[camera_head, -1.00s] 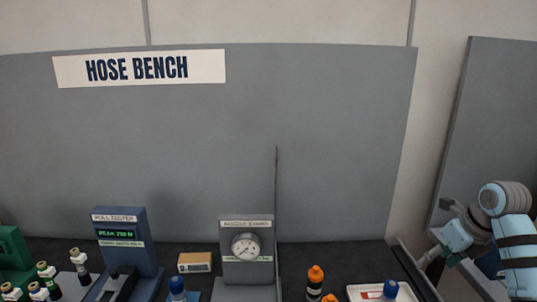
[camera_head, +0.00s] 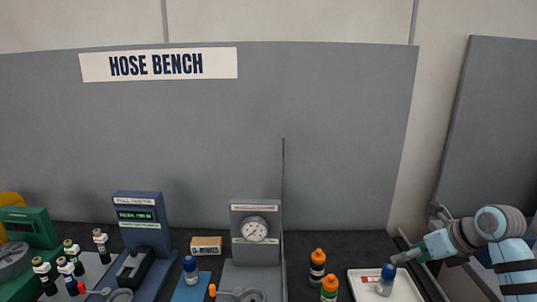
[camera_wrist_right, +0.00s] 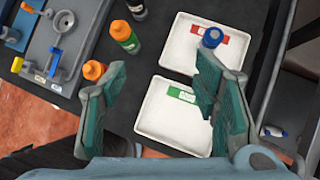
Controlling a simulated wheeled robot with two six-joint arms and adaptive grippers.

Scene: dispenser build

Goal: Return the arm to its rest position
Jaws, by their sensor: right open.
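My right gripper (camera_head: 400,259) comes in from the right in the head view, at the right end of the bench. In the right wrist view its two fingers (camera_wrist_right: 160,75) are spread apart with nothing between them. Below and beyond them is a white tray with a green label (camera_wrist_right: 147,122), which looks empty. My left gripper is not in view.
A white tray with a red label (camera_wrist_right: 180,55) holds a blue-capped bottle (camera_head: 386,281). Orange-capped bottles (camera_head: 317,266) stand to its left. A gauge stand (camera_head: 254,213), blue tester (camera_head: 140,222) and small box (camera_head: 206,245) stand farther left.

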